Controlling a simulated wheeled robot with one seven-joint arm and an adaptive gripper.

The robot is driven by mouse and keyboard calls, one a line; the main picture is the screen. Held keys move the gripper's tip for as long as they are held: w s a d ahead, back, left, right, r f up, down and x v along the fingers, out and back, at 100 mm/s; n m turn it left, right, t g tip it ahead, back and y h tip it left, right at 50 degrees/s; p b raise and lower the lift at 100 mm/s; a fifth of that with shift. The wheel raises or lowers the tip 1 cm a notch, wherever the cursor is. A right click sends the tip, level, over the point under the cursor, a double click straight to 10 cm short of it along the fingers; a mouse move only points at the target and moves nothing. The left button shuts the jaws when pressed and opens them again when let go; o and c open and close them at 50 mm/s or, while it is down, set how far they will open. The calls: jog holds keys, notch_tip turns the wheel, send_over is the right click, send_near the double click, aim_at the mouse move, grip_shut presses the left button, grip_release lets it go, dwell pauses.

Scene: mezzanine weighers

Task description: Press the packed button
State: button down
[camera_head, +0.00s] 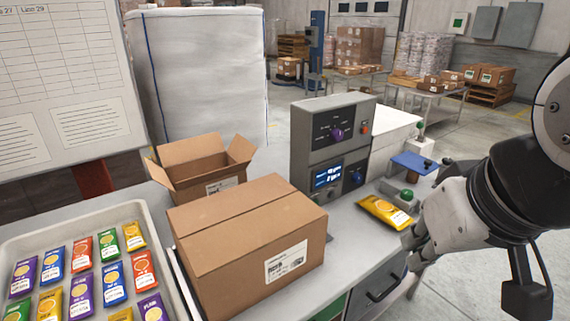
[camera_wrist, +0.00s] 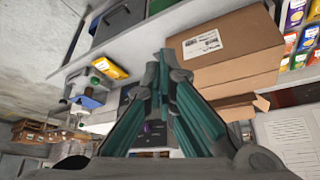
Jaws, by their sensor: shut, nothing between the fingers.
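A green round button (camera_head: 407,194) stands on the counter just behind a yellow packet (camera_head: 384,212), to the right of the grey control unit (camera_head: 318,150). Its label is too small to read, so I cannot tell if it is the packed button. My gripper (camera_head: 411,250) is shut and empty, in front of and below the button, apart from it, near the counter's front edge. In the wrist view, its teal-padded fingers (camera_wrist: 165,62) point up the picture, with the yellow packet (camera_wrist: 110,68) to their left.
A closed cardboard box (camera_head: 235,250) stands in front of the control unit, with an open box (camera_head: 200,165) behind it. A tray (camera_head: 165,245) of colourful packets lies at left. A blue-topped platform (camera_head: 413,163) stands behind the button. A drawer handle (camera_head: 384,287) is below the counter.

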jog(key=w+d+f+m+b, duration=0.1)
jog(key=w+f+m, duration=0.3)
jog(key=w, duration=0.8)
jog(key=w+d+f+m+b, duration=0.25)
jog(key=w+f, duration=0.35)
jog(key=w, duration=0.6)
jog(key=w+d+f+m+t+y, duration=0.1)
jog(key=w+f+m, duration=0.3)
jog(key=w+f, duration=0.3)
jog(key=w+d+f+m+t+y+b, duration=0.1)
jog(key=w+f+m, duration=0.3)
jog(key=w+f, duration=0.3)
jog(key=w+d+f+m+b, duration=0.1)
jog(key=w+f+m, duration=0.4)
jog(key=f, duration=0.7)
jog(key=shift+w+d+f+t+y, duration=0.1)
jog(key=shift+w+d+t+y, duration=0.1)
jog(key=shift+w, duration=0.3)
jog(key=shift+w+d+t+y, duration=0.1)
jog(key=shift+w+t+y, duration=0.1)
jog(key=shift+w, duration=0.3)
jog(key=shift+w+d+f+m, duration=0.1)
jog(key=shift+w+f+m, duration=0.15)
jog(key=shift+f, duration=0.15)
jog(key=shift+w, duration=0.1)
